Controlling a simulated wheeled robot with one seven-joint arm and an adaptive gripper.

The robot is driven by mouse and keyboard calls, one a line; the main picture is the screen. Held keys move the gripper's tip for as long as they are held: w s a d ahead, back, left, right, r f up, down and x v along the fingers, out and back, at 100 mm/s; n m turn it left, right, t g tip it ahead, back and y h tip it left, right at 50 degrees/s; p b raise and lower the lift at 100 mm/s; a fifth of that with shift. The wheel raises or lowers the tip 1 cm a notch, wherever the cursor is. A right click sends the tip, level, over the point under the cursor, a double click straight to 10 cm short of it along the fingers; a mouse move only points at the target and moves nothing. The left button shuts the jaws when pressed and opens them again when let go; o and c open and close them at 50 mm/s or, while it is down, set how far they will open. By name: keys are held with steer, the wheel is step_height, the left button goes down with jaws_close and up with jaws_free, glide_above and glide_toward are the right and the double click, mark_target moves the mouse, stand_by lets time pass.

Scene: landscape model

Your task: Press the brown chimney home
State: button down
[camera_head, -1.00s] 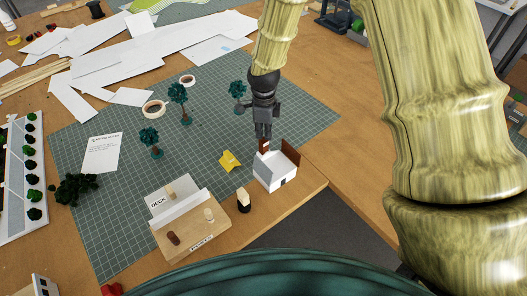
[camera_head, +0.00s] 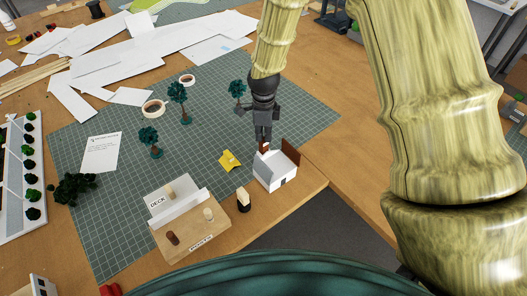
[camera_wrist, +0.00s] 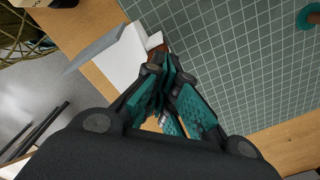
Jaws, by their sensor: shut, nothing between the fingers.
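The brown chimney (camera_head: 264,147) stands at the back left corner of the small white model house (camera_head: 278,172) at the mat's right front edge. A brown panel (camera_head: 291,154) shows at the house's right back side. My gripper (camera_head: 263,141) is shut and empty, pointing down with its tips at the chimney's top; I cannot tell if they touch. In the wrist view the fingertips (camera_wrist: 163,52) come together beside a small brown piece (camera_wrist: 154,40) against the white house wall (camera_wrist: 122,55). The fingers hide part of it.
A yellow piece (camera_head: 230,160) lies left of the house. A dark pot with a pale top (camera_head: 243,200) and a wooden parts tray (camera_head: 190,242) stand front left. Small model trees (camera_head: 180,100) stand on the green mat (camera_head: 110,215). The table edge is just in front.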

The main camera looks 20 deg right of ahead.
steer(key=shift+f+b, duration=0.5)
steer(key=shift+f, duration=0.6)
steer(key=shift+r, duration=0.15)
steer(key=shift+r+p, duration=2.85)
steer(key=shift+r, duration=1.1)
steer(key=shift+s+f, duration=0.1)
